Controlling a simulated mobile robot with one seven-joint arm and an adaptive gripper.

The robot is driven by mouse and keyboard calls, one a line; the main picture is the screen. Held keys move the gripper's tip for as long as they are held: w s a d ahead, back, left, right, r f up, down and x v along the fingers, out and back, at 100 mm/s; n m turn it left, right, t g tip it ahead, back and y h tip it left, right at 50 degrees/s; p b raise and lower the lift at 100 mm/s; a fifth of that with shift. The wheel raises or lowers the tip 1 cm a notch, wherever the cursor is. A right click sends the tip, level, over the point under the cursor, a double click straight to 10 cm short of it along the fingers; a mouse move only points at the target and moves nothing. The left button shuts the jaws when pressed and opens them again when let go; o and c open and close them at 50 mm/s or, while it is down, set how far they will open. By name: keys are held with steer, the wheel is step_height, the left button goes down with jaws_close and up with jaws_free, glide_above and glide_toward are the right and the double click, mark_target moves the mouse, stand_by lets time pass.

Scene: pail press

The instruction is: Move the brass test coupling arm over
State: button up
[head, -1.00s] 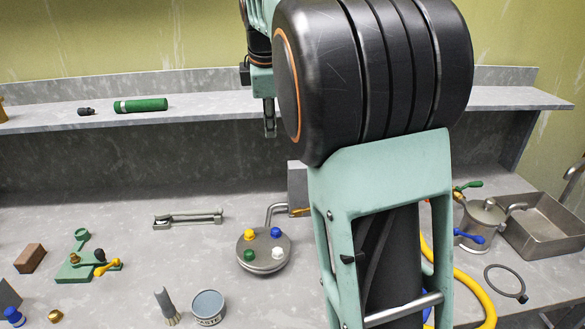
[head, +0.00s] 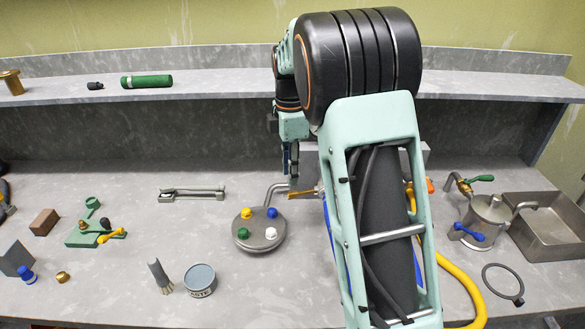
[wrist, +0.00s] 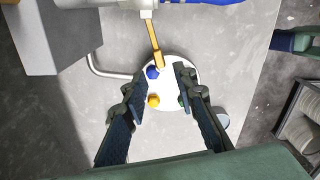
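The brass arm (head: 303,192) is a short bar beside the round grey disc (head: 258,236), partly hidden by my arm in the head view. In the wrist view the brass arm (wrist: 153,42) runs down from a grey fitting at the top, its end over the edge of the disc (wrist: 186,72) near a blue knob. My gripper (head: 290,167) points down above the bench, behind the disc. In the wrist view my gripper (wrist: 160,78) is open, its fingers apart with nothing held. The brass end lies between and beyond the fingertips in the picture.
A lidded pot (head: 485,220), steel tray (head: 548,245) and yellow hose (head: 462,283) are at right.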

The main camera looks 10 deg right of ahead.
step_height(320, 180, down, 7)
steer(key=b, duration=0.4)
steer(key=shift+r, duration=0.2)
steer(key=c, duration=0.7)
steer(key=shift+o, duration=0.2)
steer(key=w+d+m, duration=0.4)
steer(key=w+m, duration=0.3)
steer(key=m, duration=0.7)
steer(key=shift+w+d+m, duration=0.15)
steer(key=shift+d+m, duration=0.15)
steer(key=shift+d, duration=0.1)
steer(key=o, duration=0.9)
steer(key=shift+o, duration=0.2)
